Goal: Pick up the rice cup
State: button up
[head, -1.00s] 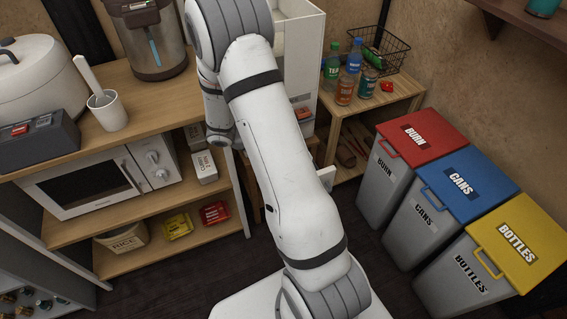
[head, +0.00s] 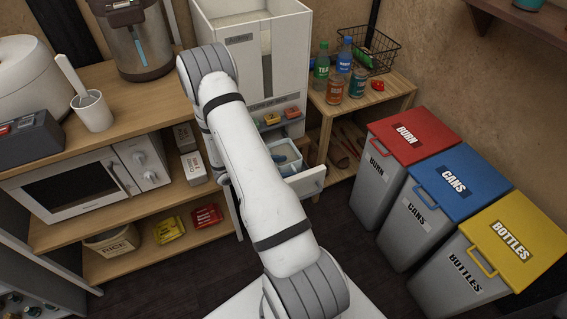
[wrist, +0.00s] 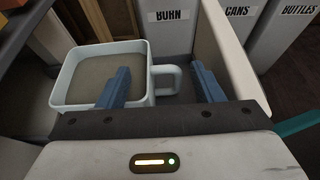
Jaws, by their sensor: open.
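The rice cup appears to be the pale blue, square cup with a side handle (wrist: 101,75) in the wrist view. It sits in a pulled-out white drawer (wrist: 236,62), and it also shows in the head view (head: 287,157), partly behind my arm. My gripper (wrist: 160,70) is open, with two blue fingers. The left finger overlaps the cup's right side, and the right finger is to the right of the handle. The handle shows between them. I cannot tell whether either finger touches the cup. My gripper is hidden in the head view.
The drawer (head: 310,183) belongs to a tall white cabinet (head: 246,57). A wooden shelf with a microwave (head: 85,182) stands left. A low stand with several bottles (head: 335,88) is behind right. Lidded bins (head: 402,138) stand right.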

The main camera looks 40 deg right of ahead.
jog(key=shift+s+d+f, duration=0.1)
jog(key=shift+d+f, duration=0.15)
jog(key=shift+d, duration=0.35)
jog(key=shift+c, duration=0.4)
grip_shut()
